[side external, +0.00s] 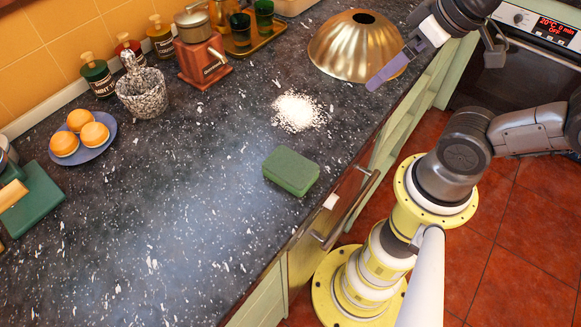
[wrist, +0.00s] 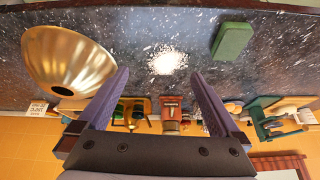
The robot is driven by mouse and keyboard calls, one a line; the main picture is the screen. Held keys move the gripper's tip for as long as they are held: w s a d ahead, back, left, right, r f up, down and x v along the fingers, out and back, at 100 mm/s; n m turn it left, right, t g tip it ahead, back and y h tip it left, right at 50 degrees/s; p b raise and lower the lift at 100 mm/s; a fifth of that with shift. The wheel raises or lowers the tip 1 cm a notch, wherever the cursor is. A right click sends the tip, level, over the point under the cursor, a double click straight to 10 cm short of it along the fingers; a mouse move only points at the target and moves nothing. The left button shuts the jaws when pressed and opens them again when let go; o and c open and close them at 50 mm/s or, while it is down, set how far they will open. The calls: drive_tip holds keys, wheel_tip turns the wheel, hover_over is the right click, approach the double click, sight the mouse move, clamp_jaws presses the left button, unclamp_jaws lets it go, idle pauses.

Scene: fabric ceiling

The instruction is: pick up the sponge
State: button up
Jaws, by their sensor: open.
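The green sponge (side external: 291,171) lies flat on the dark speckled counter (side external: 170,210), close to its front edge. It also shows at the upper right in the wrist view (wrist: 232,40). My gripper (side external: 392,68) is above the counter's front edge, beside the gold bowl-shaped dome, up and to the right of the sponge in the side view. In the wrist view its two purple fingers (wrist: 160,88) are spread wide with nothing between them. The gripper is clear of the sponge.
White powder (side external: 298,111) is heaped behind the sponge. The gold dome (side external: 355,45) stands at the back right. A grinder (side external: 201,58), mortar (side external: 142,92), bottles, a blue plate (side external: 84,148) and a green toaster-like object (side external: 33,200) line the wall side. Counter left of the sponge is clear.

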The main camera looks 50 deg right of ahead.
wheel_tip(320, 180, up, 2)
drive_tip(key=w+a+m, duration=0.1)
drive_tip(key=w+m, duration=0.1)
drive_tip(key=w, duration=0.1)
drive_tip(key=n+g, duration=0.3)
drive_tip(key=g, duration=0.1)
hover_over(290, 165)
drive_tip(key=s, duration=0.2)
wheel_tip(290, 165, down, 3)
drive_tip(key=f, duration=0.4)
drive_tip(key=w+f, duration=0.1)
drive_tip(key=f, duration=0.8)
drive_tip(key=shift+w+f, duration=0.3)
drive_tip(key=shift+w, duration=0.05)
drive_tip(key=c, duration=1.2)
